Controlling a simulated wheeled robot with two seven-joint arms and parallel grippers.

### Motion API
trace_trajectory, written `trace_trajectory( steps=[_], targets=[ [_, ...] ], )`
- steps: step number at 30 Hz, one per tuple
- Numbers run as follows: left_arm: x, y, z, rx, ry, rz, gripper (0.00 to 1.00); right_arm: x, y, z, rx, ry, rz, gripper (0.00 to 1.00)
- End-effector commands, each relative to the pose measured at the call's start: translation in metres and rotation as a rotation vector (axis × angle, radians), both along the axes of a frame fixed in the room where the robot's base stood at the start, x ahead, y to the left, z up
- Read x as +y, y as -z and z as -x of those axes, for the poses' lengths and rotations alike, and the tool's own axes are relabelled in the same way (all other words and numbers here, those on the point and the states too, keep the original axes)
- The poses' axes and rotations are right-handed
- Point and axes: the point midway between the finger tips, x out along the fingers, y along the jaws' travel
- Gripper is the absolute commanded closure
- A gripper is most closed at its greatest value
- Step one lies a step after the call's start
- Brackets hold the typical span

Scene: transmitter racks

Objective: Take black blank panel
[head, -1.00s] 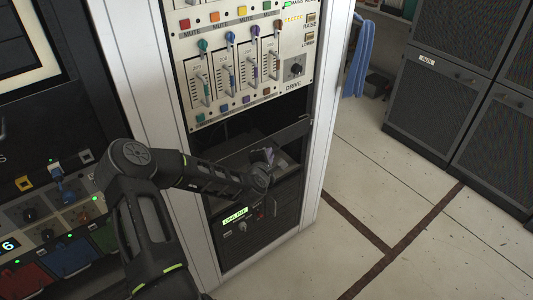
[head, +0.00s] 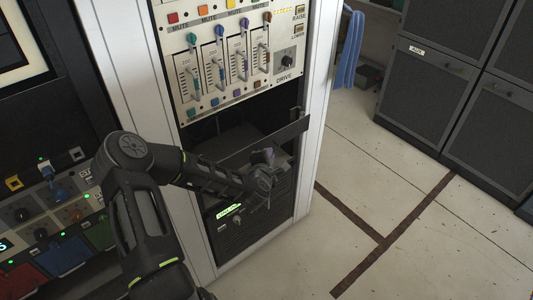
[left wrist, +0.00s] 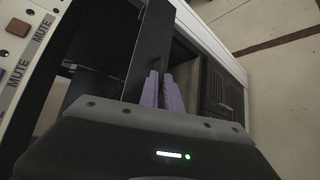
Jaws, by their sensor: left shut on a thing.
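The black blank panel (head: 283,136) is a long dark strip at the open bay of the white-framed rack, below the fader unit. It sits tilted and a little forward of the rack front. My left gripper (head: 264,157) is shut on its lower edge. In the left wrist view the purple fingertips (left wrist: 159,90) close on the black panel (left wrist: 152,45), which stretches away from them. The part of the panel between the fingers is hidden. My right gripper is not in view.
The fader unit (head: 232,60) is right above the bay, and a dark unit with a green display (head: 229,211) is below it. The white rack post (head: 313,150) stands at the right. Beyond it is open tiled floor (head: 370,180), then dark cabinets (head: 430,85).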

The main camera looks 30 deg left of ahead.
Motion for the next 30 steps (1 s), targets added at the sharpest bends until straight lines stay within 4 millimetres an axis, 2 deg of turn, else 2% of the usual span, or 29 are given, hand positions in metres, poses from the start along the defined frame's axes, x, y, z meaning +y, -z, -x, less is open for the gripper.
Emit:
trace_trajectory(
  steps=[15, 26, 30],
  targets=[
    [-0.021, -0.001, 0.006, -0.002, 0.001, -0.002, 1.0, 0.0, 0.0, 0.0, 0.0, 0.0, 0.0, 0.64],
    [-0.022, -0.002, 0.006, -0.004, -0.001, -0.003, 1.0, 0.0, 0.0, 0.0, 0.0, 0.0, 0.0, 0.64],
    [-0.023, 0.007, 0.005, -0.001, 0.006, 0.003, 1.0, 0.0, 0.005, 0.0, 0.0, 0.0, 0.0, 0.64]
  ],
)
